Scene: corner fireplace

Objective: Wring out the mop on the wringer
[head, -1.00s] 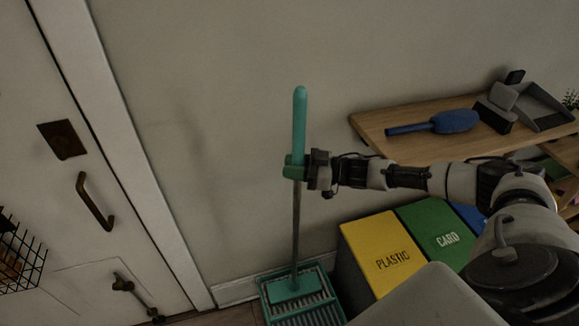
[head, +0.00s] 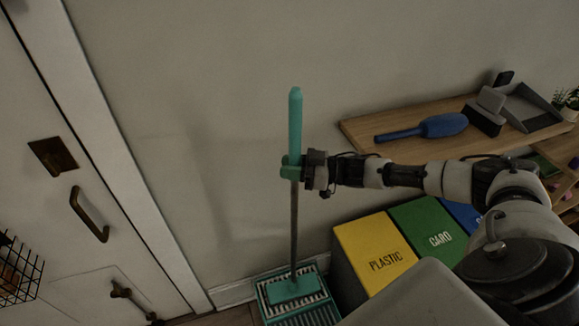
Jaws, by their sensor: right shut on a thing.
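The mop (head: 294,225) stands nearly upright in the middle of the head view, with a teal grip on top and a grey shaft below. My right gripper (head: 293,172) is shut on the mop handle at a teal collar. The teal mop head (head: 293,289) is low down, over the slatted wringer (head: 272,318) on the floor. I cannot tell how firmly the head presses on the slats. My left gripper is not in view.
Recycling bins with yellow (head: 372,252), green and blue lids stand right of the wringer. A wooden shelf (head: 380,125) above them holds a blue brush (head: 425,128) and a dustpan (head: 530,108). A white door (head: 60,230) with a wire basket (head: 18,270) is at left.

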